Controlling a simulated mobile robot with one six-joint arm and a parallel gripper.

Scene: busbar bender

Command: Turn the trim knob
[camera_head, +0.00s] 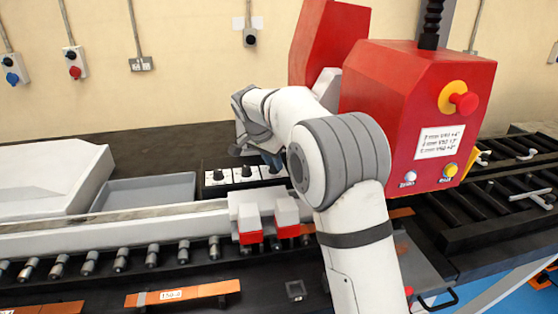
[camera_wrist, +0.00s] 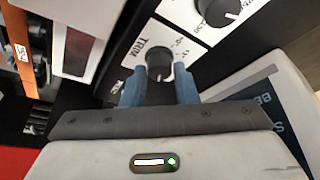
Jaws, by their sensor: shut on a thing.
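The trim knob (camera_wrist: 158,68) is a dark round knob on a white plate marked "TRIM" in the wrist view. My gripper (camera_wrist: 159,84) has its two blue fingers on either side of the knob, shut on it. In the head view my gripper (camera_head: 270,160) reaches down at the right end of the row of knobs. My arm hides the trim knob there, and the fingers show only in part.
Two other black knobs (camera_head: 246,171) stand on white plates left of my gripper. The red bender housing (camera_head: 400,110) rises close on the right. A grey tray (camera_head: 150,193) lies left. A roller conveyor (camera_head: 120,262) runs along the front.

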